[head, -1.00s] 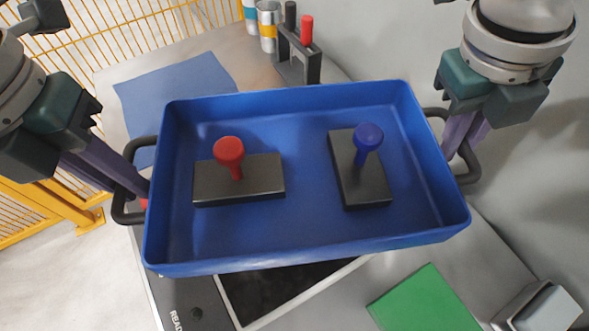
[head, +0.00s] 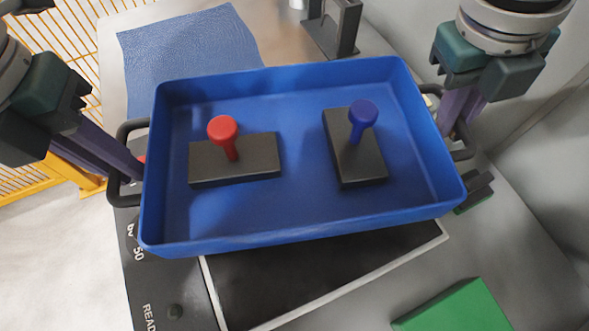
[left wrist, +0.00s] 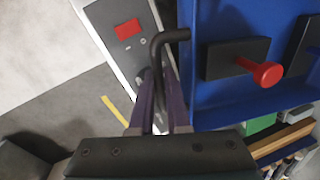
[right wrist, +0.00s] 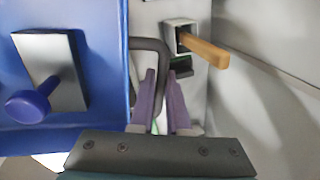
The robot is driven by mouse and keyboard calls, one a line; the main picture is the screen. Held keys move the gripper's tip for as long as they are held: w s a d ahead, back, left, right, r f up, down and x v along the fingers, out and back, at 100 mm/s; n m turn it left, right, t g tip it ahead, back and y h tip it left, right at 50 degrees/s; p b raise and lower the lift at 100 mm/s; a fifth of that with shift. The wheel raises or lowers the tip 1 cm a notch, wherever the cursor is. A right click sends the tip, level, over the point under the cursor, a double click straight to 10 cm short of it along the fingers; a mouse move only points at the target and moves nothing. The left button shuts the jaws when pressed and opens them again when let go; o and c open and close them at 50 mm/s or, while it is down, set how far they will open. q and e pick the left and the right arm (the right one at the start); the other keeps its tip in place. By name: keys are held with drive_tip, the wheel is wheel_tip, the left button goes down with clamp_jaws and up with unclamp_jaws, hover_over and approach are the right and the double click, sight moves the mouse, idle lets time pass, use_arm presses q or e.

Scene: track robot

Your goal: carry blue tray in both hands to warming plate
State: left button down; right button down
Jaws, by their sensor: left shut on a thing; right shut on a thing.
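The blue tray (head: 300,226) is held up level in front of me. Inside it lie a dark block with a red knob (head: 223,130) and a dark block with a blue knob (head: 362,115). My left gripper (head: 135,170) is shut on the tray's left handle (left wrist: 158,50). My right gripper (head: 450,125) is shut on the right handle (right wrist: 150,44). The warming plate (head: 300,285) is a black surface with a pale rim, below the tray and partly hidden by it. Its control panel (head: 150,270) shows at the left.
A green block (head: 458,308) lies on the bench at the lower right. A blue mat (head: 190,50) and a dark stand (head: 333,25) are behind the tray. A wooden-handled thing (right wrist: 205,48) sits in a holder near the right handle. A yellow fence (head: 85,45) stands at the left.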

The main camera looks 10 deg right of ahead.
use_arm(q)
drive_tip(key=shift+f, duration=0.1)
use_arm(e)
drive_tip(key=shift+f, duration=0.1)
